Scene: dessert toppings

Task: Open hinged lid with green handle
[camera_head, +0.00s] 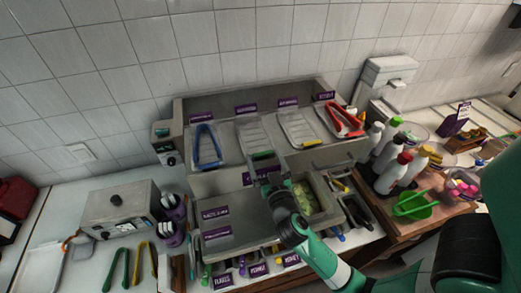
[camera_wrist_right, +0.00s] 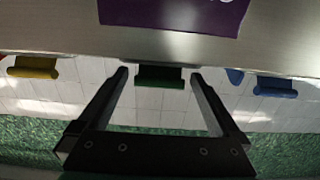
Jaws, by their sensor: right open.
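The green handle (camera_wrist_right: 160,77) is a small dark green bar at the edge of a metal surface in the right wrist view. It lies between the two open fingertips of my right gripper (camera_wrist_right: 160,75), with a gap on each side. In the head view my right gripper (camera_head: 266,170) is at the middle of the metal topping station, in front of the upper row. The lid (camera_head: 252,135) behind it looks like a ridged pale panel lying in its frame. The gripper and wrist hide much of the handle there. My left gripper is not in view.
A yellow handle (camera_wrist_right: 32,67) and a blue handle (camera_wrist_right: 277,87) flank the green one. Blue tongs (camera_head: 207,147) and red tongs (camera_head: 342,120) lie on the upper row. An open bin (camera_head: 322,193) and several bottles (camera_head: 393,172) stand to the right.

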